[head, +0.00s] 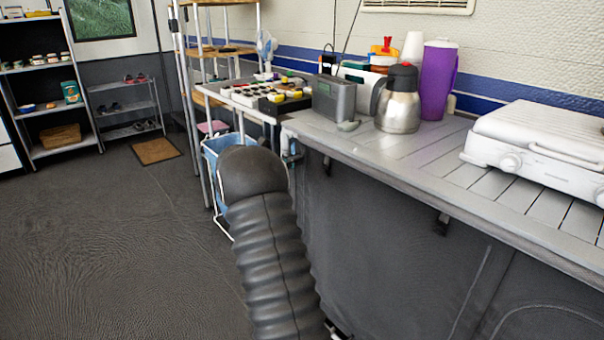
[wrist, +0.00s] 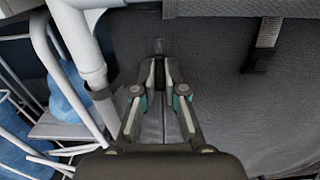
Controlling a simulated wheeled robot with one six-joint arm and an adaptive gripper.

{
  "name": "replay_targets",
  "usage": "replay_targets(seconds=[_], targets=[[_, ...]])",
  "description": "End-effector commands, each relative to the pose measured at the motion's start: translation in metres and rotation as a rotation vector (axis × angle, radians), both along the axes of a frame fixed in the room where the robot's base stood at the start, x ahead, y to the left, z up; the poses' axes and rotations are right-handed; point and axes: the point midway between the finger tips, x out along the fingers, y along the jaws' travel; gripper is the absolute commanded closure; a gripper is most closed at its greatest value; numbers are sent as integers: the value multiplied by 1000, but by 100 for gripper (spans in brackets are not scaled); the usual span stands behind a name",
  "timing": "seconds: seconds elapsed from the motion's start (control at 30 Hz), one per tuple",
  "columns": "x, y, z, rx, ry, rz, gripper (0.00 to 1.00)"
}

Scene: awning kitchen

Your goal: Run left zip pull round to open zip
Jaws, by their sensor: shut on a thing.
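In the wrist view my gripper (wrist: 159,78) is shut, its fingertips close together on the left zip pull (wrist: 158,46) at the dark grey fabric front. Only a small dark tab of the pull shows beyond the fingertips; the rest is hidden between them. The fabric front (wrist: 220,90) fills the middle and right of this view. In the head view the fabric front (head: 380,240) hangs below the slatted worktop. My ribbed arm covers its left end there, and the gripper and pull are hidden.
A white post (wrist: 88,55) stands just left of my gripper, beside a white wire frame and blue cloth. A strap with a dark buckle (wrist: 262,55) hangs at the right. The worktop (head: 400,160) bears a steel jug (head: 398,105) and white grill (head: 540,140).

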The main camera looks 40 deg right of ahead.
Motion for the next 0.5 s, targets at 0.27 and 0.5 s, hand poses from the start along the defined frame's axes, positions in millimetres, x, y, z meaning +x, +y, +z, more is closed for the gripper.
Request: replay_targets(seconds=[0.27, 0.5], targets=[[4, 5, 10, -1, -1, 8, 100], [4, 5, 12, -4, -4, 10, 87]])
